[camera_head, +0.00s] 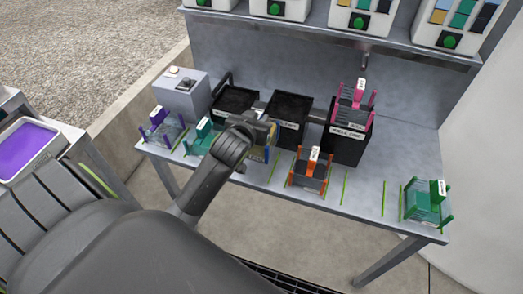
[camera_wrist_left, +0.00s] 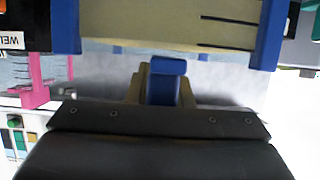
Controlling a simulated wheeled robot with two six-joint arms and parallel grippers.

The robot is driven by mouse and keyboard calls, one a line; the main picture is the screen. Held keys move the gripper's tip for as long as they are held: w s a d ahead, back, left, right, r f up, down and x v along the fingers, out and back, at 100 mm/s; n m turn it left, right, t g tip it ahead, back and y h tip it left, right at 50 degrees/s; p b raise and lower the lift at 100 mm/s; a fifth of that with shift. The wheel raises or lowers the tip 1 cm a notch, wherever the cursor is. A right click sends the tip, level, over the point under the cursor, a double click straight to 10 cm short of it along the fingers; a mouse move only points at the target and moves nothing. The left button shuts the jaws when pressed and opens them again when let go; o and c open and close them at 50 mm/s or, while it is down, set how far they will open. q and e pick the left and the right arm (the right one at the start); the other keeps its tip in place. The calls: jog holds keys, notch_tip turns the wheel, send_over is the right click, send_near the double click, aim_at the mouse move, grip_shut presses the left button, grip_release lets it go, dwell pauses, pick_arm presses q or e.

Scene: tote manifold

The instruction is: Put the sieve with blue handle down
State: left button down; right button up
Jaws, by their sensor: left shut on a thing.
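The sieve with blue handle (camera_head: 258,154) shows at the middle of the bench in the head view, mostly hidden behind my left gripper (camera_head: 266,134). In the left wrist view its blue handle (camera_wrist_left: 167,68) is between the tan fingers of my left gripper (camera_wrist_left: 166,90), which are shut on it. The sieve's pale body with blue end posts (camera_wrist_left: 265,35) spans the top of that view. I cannot tell whether the sieve touches the bench (camera_head: 368,195). My right gripper is not in view.
An orange sieve (camera_head: 308,175) stands to the right, teal sieves (camera_head: 203,138) (camera_head: 428,205) and a purple one (camera_head: 165,130) elsewhere along the front. Dark boxes (camera_head: 291,108) stand behind; a pink sieve (camera_head: 355,103) sits on the right one. Green lines mark the bench, with clear room right of the orange sieve.

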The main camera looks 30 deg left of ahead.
aim_at(257, 153)
pick_arm(q)
notch_tip(257, 153, down, 8)
jog(key=shift+a+r, duration=0.1)
jog(key=shift+a, duration=0.05)
dwell(0.4)
jog(key=c, duration=1.3)
grip_release()
jog(key=shift+f, duration=0.2)
jog(key=shift+r, duration=0.2)
jog(key=v, duration=1.2)
jog(key=shift+b, duration=0.35)
